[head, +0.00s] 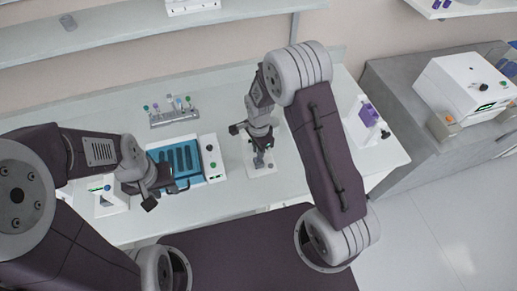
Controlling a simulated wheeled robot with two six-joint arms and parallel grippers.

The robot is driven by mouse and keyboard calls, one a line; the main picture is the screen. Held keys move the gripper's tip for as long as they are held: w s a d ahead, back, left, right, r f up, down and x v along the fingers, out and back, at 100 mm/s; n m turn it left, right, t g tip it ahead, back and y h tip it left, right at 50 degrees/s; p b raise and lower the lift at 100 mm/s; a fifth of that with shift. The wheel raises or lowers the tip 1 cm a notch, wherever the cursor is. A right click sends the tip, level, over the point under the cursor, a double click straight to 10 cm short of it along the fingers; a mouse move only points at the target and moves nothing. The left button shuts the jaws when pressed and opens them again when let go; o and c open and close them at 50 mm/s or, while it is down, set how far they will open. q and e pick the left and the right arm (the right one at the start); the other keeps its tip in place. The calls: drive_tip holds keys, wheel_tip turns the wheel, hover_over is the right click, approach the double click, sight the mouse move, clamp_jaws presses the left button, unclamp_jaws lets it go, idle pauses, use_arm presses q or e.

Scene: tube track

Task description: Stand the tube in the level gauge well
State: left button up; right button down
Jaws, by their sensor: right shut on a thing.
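My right gripper (259,147) points down over a small white plate (258,172) at the middle of the bench. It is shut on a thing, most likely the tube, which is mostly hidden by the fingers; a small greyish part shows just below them. I cannot tell whether its lower end touches the plate. Which fixture is the level gauge well is not clear at this size. My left gripper (166,195) is open and appears empty, at the front left of a blue-topped device.
A blue-topped white device (213,158) stands left of my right gripper. Behind it is a rack (174,117) of tubes with coloured caps. A white stand with a purple block (369,114) is at right. A white device with a green display (109,205) is at left.

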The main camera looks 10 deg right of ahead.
drive_tip(key=shift+f+b, duration=0.3)
drive_tip(key=shift+f, duration=0.25)
idle(0.6)
drive_tip(key=shift+f, duration=0.4)
drive_tip(key=shift+f+b, duration=0.15)
drive_tip(key=shift+b, duration=0.2)
drive_tip(key=shift+f, duration=0.4)
drive_tip(key=shift+f+b, duration=0.1)
drive_tip(key=shift+b, duration=0.25)
drive_tip(key=c, duration=1.3)
unclamp_jaws()
drive_tip(key=shift+o, duration=0.2)
drive_tip(key=shift+w, duration=0.1)
